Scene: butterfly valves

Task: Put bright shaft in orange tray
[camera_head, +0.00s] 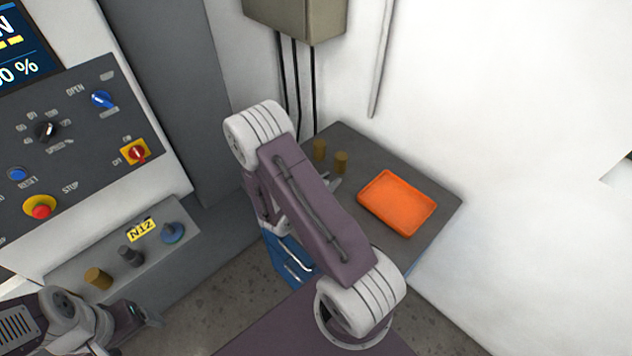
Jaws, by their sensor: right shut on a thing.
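The orange tray (397,204) lies on the dark grey table at the right, and its visible floor is empty. My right gripper (334,183) is over the table, just left of the tray, partly behind my own arm. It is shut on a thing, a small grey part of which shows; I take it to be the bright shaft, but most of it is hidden. My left gripper (148,316) is low at the left, near the ledge, and its fingers are too unclear to tell open from shut.
Two brass-coloured cylinders (341,162) stand on the table (440,203) behind the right gripper. A ledge at the left holds a brass piece (97,278), a dark cylinder (131,255) and a blue part (173,233). White wall borders the table's right side.

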